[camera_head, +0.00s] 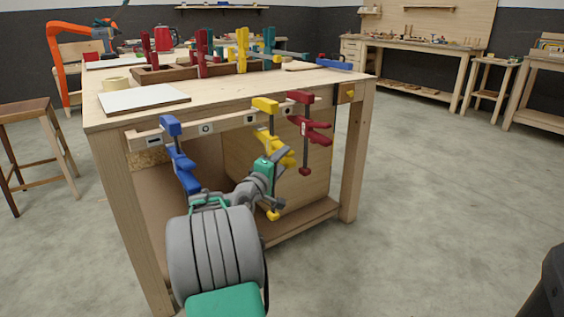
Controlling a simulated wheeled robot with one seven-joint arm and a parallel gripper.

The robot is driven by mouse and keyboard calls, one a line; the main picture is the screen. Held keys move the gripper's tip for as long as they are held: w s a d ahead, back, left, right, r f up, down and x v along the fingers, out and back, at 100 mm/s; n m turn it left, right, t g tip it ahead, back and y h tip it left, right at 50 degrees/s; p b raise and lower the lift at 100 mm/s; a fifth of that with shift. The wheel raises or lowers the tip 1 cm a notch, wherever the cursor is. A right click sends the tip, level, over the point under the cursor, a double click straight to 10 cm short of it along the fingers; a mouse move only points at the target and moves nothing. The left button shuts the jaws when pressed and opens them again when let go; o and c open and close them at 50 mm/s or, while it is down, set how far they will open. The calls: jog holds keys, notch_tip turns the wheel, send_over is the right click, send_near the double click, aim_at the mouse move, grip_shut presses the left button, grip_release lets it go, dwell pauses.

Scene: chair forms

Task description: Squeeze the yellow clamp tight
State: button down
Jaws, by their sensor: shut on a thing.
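The yellow clamp (266,104) hangs upright on the rail at the front edge of the wooden workbench, between a blue clamp (171,126) and a dark red clamp (302,97). A small yellow end shows below at the bottom of the clamp. My gripper is shut on the yellow clamp's lower part. My gripper and wrist hide some of that part, and the fingertips are hard to make out.
The rail (207,127) runs along the workbench (225,92). The blue clamp hangs close to my arm's left, and the red one close to its right. A white board (143,99) and a wooden tray with several clamps are on top. Open floor lies to the right.

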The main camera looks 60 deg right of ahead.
jog(key=c, duration=1.1)
grip_release()
jog(key=shift+r, duration=0.15)
jog(key=o, duration=0.3)
jog(key=shift+r, duration=0.15)
jog(key=shift+o, duration=0.4)
jog(key=shift+r+p, duration=0.35)
jog(key=shift+p, duration=0.25)
jog(key=shift+w+d+f, duration=0.1)
jog(key=shift+w+d, duration=0.4)
jog(key=shift+d, duration=0.4)
jog(key=shift+c, duration=0.4)
